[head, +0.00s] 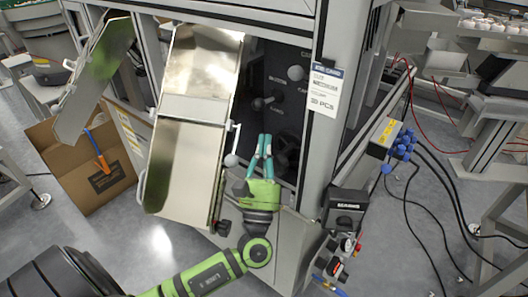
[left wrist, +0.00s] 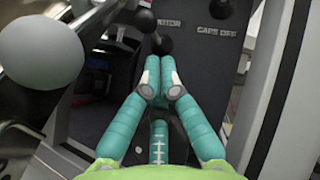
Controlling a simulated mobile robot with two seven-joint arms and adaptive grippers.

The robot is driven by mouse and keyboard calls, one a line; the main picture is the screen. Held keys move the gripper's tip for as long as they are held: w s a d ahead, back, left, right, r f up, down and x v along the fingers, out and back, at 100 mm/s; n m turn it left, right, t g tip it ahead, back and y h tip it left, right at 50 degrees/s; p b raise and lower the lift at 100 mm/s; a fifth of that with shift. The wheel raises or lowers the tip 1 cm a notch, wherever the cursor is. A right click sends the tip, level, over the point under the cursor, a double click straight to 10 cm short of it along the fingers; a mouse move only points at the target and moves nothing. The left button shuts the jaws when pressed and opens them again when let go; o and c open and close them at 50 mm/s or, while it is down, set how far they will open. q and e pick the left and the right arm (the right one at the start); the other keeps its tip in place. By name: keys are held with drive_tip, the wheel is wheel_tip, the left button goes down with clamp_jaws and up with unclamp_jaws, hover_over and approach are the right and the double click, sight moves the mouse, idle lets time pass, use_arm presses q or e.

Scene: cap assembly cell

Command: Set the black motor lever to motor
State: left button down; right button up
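The black motor lever (head: 258,104) sits on the dark panel inside the open cabinet, with its round knob pointing left in the head view. In the left wrist view a black knob (left wrist: 161,44) shows just beyond my fingertips, below the MOTOR and CAPS OFF lettering. I take it for the same lever. My left gripper (head: 264,139) is in front of the opening, below the lever, fingers pointing up towards it. Its teal fingertips (left wrist: 160,66) are together with nothing seen between them, and look apart from the knob. My right gripper is not in view.
A grey ball knob (head: 296,72) is higher on the panel. A pale ball handle (head: 231,160) on the metal chute (head: 184,165) is close left of my gripper; it looms large in the wrist view (left wrist: 42,50). The cabinet post (head: 318,130) bounds the right.

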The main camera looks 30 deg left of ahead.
sight(266, 101)
use_arm(q)
drive_tip(key=p+x, duration=0.1)
drive_tip(key=x, duration=0.3)
drive_tip(key=shift+w+a+r, duration=0.15)
drive_tip(key=shift+w+a, duration=0.05)
drive_tip(key=shift+w, duration=0.1)
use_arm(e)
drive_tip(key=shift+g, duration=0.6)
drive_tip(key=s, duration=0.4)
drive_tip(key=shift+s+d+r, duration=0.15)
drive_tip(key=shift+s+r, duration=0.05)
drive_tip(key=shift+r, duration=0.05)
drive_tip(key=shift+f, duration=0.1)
